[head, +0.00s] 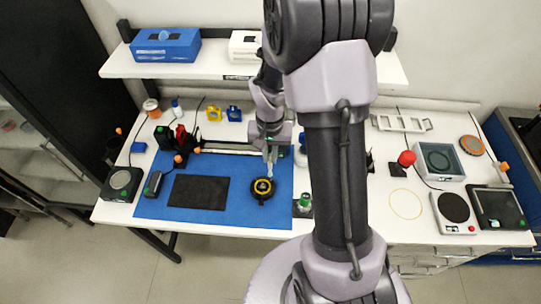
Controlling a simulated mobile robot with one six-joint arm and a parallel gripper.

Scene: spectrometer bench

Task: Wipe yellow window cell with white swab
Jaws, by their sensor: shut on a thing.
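My gripper (270,156) is over the right part of the blue mat, its fingers pointing down. It is shut on a thin pale thing that looks like the white swab (270,171), small and partly hidden by the fingers.
The blue mat (225,206) carries a black pad (199,191) on its left. Red and black devices (180,138) with cables crowd the back left. My arm hides the middle right of the bench.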

